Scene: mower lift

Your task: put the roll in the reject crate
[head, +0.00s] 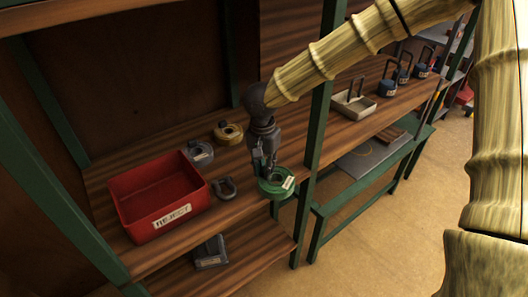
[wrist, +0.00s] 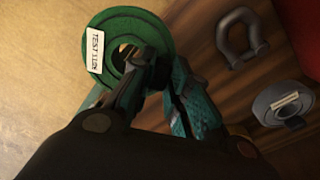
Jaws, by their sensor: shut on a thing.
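The green roll (head: 277,187) with a white label is in my gripper (head: 268,165), beside a green post at the shelf's front edge. In the wrist view the green roll (wrist: 124,22) shows at the top, with my gripper (wrist: 150,68) shut on its rim and the tan floor behind much of it. Whether it touches the shelf is hard to tell. The red reject crate (head: 150,172) stands on the shelf to the left, labelled REJECT, and looks empty. A corner of the crate (wrist: 306,25) shows at the wrist view's right edge.
A grey shackle (head: 224,188) lies between the crate and my gripper. A grey labelled roll (head: 199,152) and a brass-coloured roll (head: 228,133) sit behind it. A dark box (head: 210,253) is on the lower shelf. Green posts frame the shelf.

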